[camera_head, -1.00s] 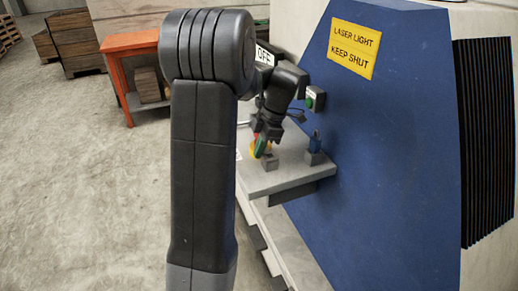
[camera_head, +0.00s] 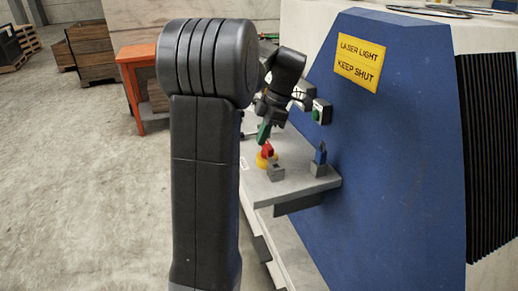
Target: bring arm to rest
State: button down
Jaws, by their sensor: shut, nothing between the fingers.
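My arm reaches over a grey shelf on the side of the blue machine (camera_head: 400,130).
The grey shelf (camera_head: 290,190) also bears a grey block (camera_head: 276,172) and a blue part (camera_head: 320,154) in a grey holder. An orange table (camera_head: 137,55) stands behind. The floor at left is open.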

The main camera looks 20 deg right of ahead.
jog(key=shift+d+r, duration=0.15)
jog(key=shift+r, duration=0.3)
jog(key=shift+f, duration=0.15)
jog(key=x, duration=0.8)
jog(key=shift+s, duration=0.15)
jog(key=shift+s+f, duration=0.1)
jog(key=shift+f, duration=0.55)
jog(key=shift+d+f, duration=0.15)
jog(key=shift+d, duration=1.5)
